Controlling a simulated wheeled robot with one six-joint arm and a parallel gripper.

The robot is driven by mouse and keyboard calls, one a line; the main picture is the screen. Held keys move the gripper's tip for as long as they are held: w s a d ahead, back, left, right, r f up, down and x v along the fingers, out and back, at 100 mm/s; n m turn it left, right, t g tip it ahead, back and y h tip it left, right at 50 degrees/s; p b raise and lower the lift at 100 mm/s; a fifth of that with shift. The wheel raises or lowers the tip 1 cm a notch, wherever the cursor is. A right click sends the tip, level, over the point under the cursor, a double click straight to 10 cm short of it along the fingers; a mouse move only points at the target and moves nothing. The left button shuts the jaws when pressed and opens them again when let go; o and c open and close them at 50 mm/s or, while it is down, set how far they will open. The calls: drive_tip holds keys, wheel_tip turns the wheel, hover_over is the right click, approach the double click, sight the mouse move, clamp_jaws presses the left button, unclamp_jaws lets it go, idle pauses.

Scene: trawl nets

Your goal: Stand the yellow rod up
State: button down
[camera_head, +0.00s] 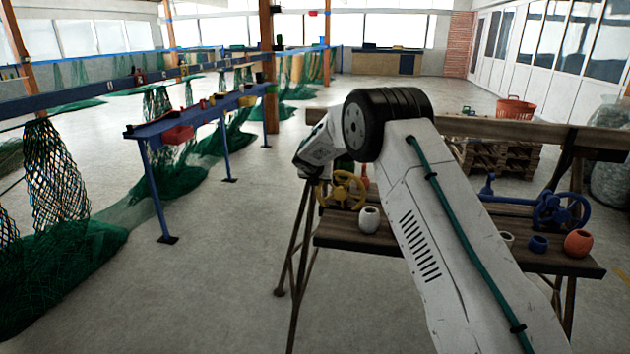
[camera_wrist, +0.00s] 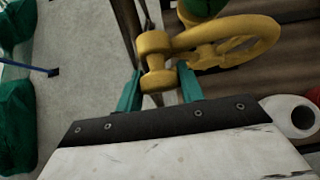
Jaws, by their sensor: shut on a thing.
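The yellow rod (camera_wrist: 156,64) is a thick piece with rounded knobs, joined to a yellow handwheel (camera_wrist: 252,37). In the wrist view my gripper (camera_wrist: 160,84) has its two teal fingers on either side of the knobbed end, shut on it. In the head view the yellow handwheel (camera_head: 346,190) shows at the left end of the wooden bench, with its ring turned toward the camera, so the rod does not look upright. My arm hides the fingers there. I cannot tell whether the rod touches the bench.
A green thing (camera_wrist: 205,6) stands close behind the yellow handwheel. Open floor lies left of the bench.

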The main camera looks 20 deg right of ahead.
drive_tip(key=shift+a, duration=0.1)
drive_tip(key=c, duration=0.9)
unclamp_jaws()
drive_tip(key=shift+a, duration=0.1)
drive_tip(key=v, duration=0.7)
drive_tip(key=shift+s+r, duration=0.2)
drive_tip(key=shift+r, duration=0.05)
